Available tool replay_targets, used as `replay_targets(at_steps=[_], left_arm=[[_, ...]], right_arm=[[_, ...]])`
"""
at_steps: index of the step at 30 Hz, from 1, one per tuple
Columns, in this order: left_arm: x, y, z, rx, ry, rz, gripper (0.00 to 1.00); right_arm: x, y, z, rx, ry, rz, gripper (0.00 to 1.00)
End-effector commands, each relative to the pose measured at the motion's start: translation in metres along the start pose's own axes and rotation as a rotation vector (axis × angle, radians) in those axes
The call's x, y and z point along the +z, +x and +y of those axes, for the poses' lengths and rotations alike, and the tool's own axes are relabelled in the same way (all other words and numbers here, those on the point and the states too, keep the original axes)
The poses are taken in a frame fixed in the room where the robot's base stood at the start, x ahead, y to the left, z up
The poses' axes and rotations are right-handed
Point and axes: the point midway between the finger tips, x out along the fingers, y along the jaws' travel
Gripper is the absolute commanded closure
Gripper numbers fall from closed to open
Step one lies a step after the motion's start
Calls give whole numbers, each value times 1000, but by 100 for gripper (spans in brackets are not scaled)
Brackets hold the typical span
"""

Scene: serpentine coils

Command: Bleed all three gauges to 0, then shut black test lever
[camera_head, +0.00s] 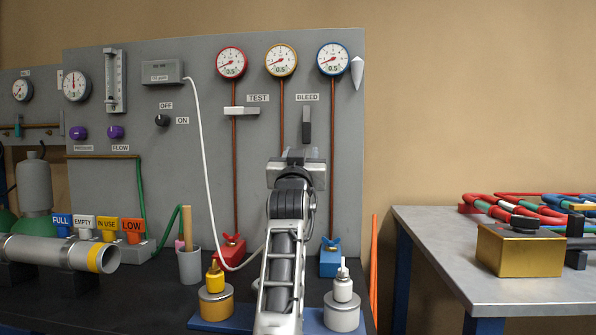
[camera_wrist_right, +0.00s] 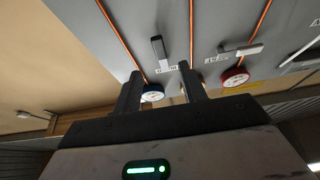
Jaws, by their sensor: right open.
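The red-rimmed gauge (camera_head: 231,62), yellow-rimmed gauge (camera_head: 281,60) and blue-rimmed gauge (camera_head: 333,58) sit in a row high on the grey panel; their needles are too small to read surely. A white lever (camera_head: 241,110) lies horizontal by the TEST label (camera_head: 258,98). A black lever (camera_head: 306,125) hangs vertical under the BLEED label (camera_head: 307,97), so black is not beside TEST. My right gripper (camera_head: 299,157) is open and empty, just below the black lever in the head view. The right wrist view shows the black lever (camera_wrist_right: 158,48) beyond the fingertips (camera_wrist_right: 160,82). My left gripper is not in view.
Red (camera_head: 233,249) and blue (camera_head: 330,258) clamp blocks stand at the panel's foot. A yellow-capped pot (camera_head: 215,300) and a white-capped pot (camera_head: 342,308) flank my right arm. A white hose (camera_head: 204,160) hangs left. Coils (camera_head: 510,212) lie on the right table.

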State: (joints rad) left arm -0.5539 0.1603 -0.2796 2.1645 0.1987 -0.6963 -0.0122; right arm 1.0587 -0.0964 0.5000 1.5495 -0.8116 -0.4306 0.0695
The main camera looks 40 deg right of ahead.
Motion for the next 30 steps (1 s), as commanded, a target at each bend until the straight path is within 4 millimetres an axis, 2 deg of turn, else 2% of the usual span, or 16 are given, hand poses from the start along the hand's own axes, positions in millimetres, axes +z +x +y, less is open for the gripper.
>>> replay_targets(at_steps=[3,10,15,30], left_arm=[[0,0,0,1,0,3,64],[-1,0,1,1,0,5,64],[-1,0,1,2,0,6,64],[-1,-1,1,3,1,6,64]], right_arm=[[1,-28,-1,-2,2,-1,58],[1,-58,-1,-1,1,-1,58],[1,-64,0,0,1,-2,58],[0,-64,0,0,1,-1,58]])
